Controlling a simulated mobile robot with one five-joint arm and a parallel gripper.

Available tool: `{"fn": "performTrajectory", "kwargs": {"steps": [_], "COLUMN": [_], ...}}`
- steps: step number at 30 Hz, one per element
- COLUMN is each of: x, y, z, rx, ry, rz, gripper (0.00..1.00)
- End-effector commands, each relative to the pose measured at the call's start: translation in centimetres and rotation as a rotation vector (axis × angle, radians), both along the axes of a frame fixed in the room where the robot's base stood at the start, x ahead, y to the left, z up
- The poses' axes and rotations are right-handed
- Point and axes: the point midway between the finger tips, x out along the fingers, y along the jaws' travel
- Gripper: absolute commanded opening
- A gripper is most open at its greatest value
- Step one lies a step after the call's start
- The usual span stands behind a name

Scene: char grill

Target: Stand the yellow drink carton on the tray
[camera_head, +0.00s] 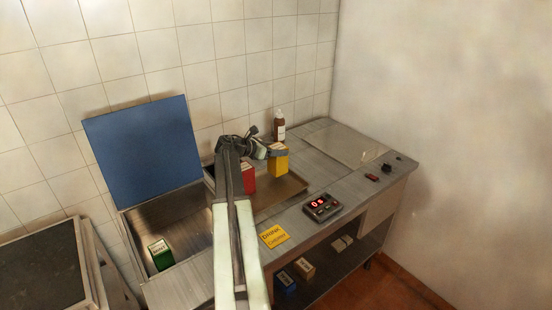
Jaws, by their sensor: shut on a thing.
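The yellow drink carton (279,164) is upright over the back part of the brown tray (289,192). My gripper (277,152) is shut on it near its top. I cannot tell whether its base touches the tray. A red carton (248,181) stands on the tray to the left of the yellow one, partly hidden by my arm. My arm also hides the tray's left part.
A brown bottle (279,125) stands behind the tray. A green carton (160,254) is in the open steel well at left, under a raised blue lid (144,153). A red-digit timer (321,207) and yellow card (273,236) lie in front. The tray's right part is clear.

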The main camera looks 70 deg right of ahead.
Motion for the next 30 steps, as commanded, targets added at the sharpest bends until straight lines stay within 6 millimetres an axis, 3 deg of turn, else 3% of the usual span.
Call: {"fn": "performTrajectory", "kwargs": {"steps": [10, 12, 16, 27, 28, 30], "x": [0.4, 0.4, 0.4, 0.4, 0.4, 0.4], "y": [-2.3, -2.0, -1.9, -1.9, -1.9, -1.9], "z": [-0.2, -2.2, -4.1, -4.2, -4.0, -4.0], "rx": [-0.001, -0.001, -0.001, 0.0, 0.0, 0.0], "ry": [0.001, 0.001, 0.001, 0.001, 0.0, 0.0], "rz": [0.002, 0.002, 0.002, 0.004, 0.003, 0.003], "gripper": [0.0, 0.0, 0.0, 0.0, 0.68, 0.82]}}
